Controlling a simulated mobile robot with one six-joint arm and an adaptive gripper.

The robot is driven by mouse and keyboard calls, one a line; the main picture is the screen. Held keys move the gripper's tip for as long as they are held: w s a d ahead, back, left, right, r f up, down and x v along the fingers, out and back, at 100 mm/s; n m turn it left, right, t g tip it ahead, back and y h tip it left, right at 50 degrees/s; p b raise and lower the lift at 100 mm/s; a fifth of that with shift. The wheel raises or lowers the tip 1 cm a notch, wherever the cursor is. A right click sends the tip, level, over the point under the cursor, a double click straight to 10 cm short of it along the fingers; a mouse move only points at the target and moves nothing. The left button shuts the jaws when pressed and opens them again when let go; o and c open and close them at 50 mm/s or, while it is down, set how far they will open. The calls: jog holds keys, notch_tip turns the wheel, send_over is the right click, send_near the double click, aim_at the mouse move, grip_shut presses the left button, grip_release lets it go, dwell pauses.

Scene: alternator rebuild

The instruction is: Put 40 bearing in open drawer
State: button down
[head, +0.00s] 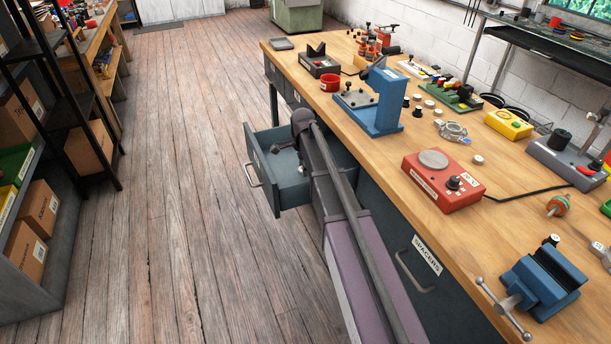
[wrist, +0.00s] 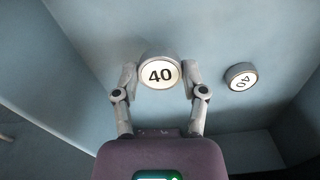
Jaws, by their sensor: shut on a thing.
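In the wrist view, my gripper (wrist: 160,83) is shut on a round bearing with a white face marked 40 (wrist: 160,72). The bearing sits between the two fingertips, inside the blue-grey drawer. A second round bearing marked 40 (wrist: 241,77) lies to the right of it, apart from the gripper, on the drawer's inner surface. In the head view, the open drawer (head: 264,183) sticks out from the left side of the bench, and my arm reaches down into it. The gripper and held bearing are mostly hidden behind my arm there. I cannot tell whether the held bearing touches the drawer floor.
The wooden workbench (head: 470,214) stands right of the drawer with a blue press (head: 385,106), a red device (head: 443,182) and a blue vise (head: 543,282). A closed drawer labelled spacers (head: 419,272) is nearer. Shelves with boxes stand left. The floor between is clear.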

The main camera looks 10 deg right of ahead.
aim_at(303, 179)
jog(key=shift+f+b, duration=1.4)
jog(key=shift+f, duration=0.2)
jog(key=shift+f, duration=0.15)
jog(key=shift+c, duration=0.7)
grip_release()
jog(key=shift+r, duration=0.2)
notch_tip(303, 179, up, 12)
jog(key=p, duration=1.2)
jog(key=shift+s, duration=0.15)
